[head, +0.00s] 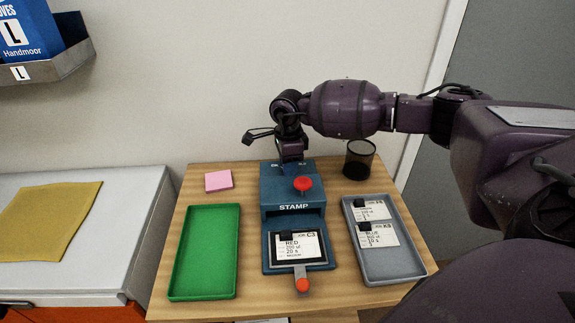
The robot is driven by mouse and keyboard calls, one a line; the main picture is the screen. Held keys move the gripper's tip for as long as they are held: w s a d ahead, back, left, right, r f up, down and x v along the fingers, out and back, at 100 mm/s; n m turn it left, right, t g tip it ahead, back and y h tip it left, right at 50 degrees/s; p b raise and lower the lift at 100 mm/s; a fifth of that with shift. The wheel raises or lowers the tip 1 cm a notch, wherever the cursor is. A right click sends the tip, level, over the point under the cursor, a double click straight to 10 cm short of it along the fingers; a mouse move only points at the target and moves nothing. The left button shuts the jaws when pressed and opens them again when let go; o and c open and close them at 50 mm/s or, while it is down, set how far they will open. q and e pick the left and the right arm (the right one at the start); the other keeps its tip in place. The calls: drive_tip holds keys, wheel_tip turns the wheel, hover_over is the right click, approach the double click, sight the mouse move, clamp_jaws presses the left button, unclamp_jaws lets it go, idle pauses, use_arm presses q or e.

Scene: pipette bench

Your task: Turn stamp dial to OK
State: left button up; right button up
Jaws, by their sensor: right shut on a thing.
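The blue stamp machine (270,193) stands at the middle of the wooden table. It has a red knob (303,184) on top and a card marked RED (299,246) in its front bed. A second red knob (302,286) sits on a tab at the front. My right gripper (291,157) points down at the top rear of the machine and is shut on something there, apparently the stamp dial. The gripper hides the dial, so its setting cannot be read. My left gripper is not in view.
An empty green tray (177,283) lies left of the machine. A grey tray (392,274) with two cards lies right. A dark cup (359,160) stands at the back right, pink notes (218,181) at the back left. My right arm spans above the table's right side.

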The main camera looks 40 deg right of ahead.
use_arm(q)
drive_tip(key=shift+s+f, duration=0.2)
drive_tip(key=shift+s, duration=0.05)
use_arm(e)
drive_tip(key=shift+n, duration=0.4)
drive_tip(key=o, duration=0.9)
drive_tip(key=r+p, duration=0.1)
drive_tip(key=r, duration=0.3)
drive_tip(key=r+p, duration=0.2)
drive_tip(key=r, duration=0.2)
drive_tip(key=shift+w+d+r+p, duration=0.1)
drive_tip(key=shift+w+p, duration=0.1)
drive_tip(key=shift+p, duration=0.1)
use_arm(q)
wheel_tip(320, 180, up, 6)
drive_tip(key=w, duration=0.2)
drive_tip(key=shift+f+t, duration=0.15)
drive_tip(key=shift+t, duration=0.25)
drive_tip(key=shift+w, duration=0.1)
